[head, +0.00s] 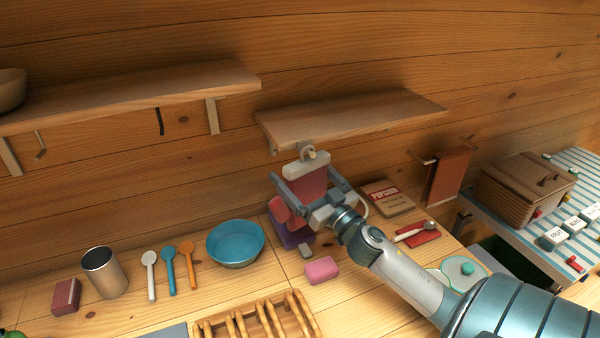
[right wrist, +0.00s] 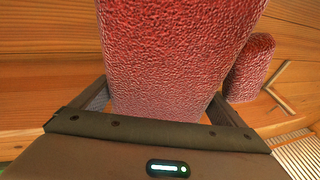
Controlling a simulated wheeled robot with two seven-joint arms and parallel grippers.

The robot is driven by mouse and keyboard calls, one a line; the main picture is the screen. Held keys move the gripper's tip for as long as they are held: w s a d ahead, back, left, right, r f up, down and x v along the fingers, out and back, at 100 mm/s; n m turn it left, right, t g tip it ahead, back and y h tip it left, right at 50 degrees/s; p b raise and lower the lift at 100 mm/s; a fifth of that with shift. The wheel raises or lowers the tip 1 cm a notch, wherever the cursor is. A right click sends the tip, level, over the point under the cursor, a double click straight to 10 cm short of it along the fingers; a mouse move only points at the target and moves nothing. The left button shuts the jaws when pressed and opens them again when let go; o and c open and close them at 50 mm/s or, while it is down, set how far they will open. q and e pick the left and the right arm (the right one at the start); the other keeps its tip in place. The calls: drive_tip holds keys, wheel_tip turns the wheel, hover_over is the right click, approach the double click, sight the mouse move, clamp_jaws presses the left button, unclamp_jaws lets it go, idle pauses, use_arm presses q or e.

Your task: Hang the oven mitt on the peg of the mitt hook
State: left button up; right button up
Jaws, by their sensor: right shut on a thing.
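The oven mitt (head: 311,182) is red with a pale cuff at its top. My right gripper (head: 313,180) is shut on it, with one finger on each side, and holds it up against the wall below the right shelf. In the right wrist view the mitt (right wrist: 175,55) fills the middle, with its thumb (right wrist: 248,68) to the right. A pale, curved piece (head: 309,154) shows at the top of the cuff, close under the shelf. I cannot tell whether it is the mitt's loop or the hook's peg, or whether they touch. My left gripper is out of view.
The right shelf (head: 350,117) overhangs just above the mitt. A popcorn box (head: 388,197) and a towel on a rail (head: 448,178) are to the right.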

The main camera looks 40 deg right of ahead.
drive_tip(key=o, duration=0.8)
drive_tip(key=shift+c, duration=0.2)
drive_tip(key=shift+b+v, duration=0.4)
drive_tip(key=shift+v, duration=0.4)
drive_tip(key=d+b+v, duration=0.1)
drive_tip(key=b+v, duration=0.5)
drive_tip(key=v, duration=0.9)
drive_tip(key=shift+s+a, duration=0.4)
drive_tip(key=shift+s, duration=0.05)
drive_tip(key=shift+f, duration=0.1)
